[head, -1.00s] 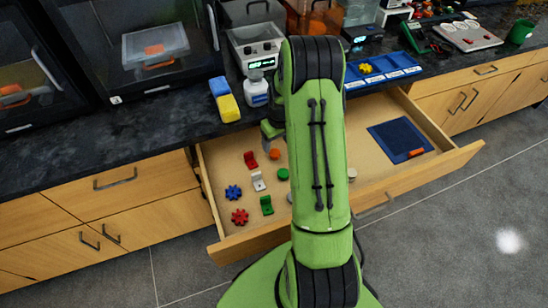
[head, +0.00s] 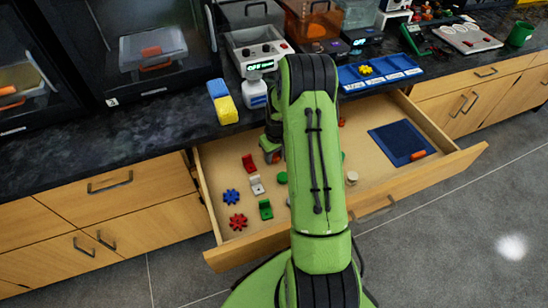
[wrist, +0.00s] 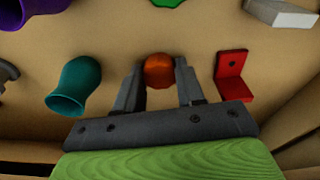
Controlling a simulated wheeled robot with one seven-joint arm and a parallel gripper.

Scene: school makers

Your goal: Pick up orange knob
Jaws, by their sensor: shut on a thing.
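The orange knob (wrist: 158,71) sits between the two dark fingers of my gripper (wrist: 159,66) in the wrist view, and the fingers are shut on it. In the head view my gripper (head: 270,148) is low in the open drawer, at its back left. A small orange part of the knob (head: 275,157) shows at the fingertips, and my arm hides the rest. I cannot tell whether the knob still touches the drawer floor.
The open drawer (head: 215,240) holds a red bracket (head: 249,162) close to my gripper, a white bracket (head: 257,184), a green bracket (head: 265,209), a blue gear (head: 231,196) and a red gear (head: 238,221). A teal flared piece (wrist: 74,87) lies left of the knob.

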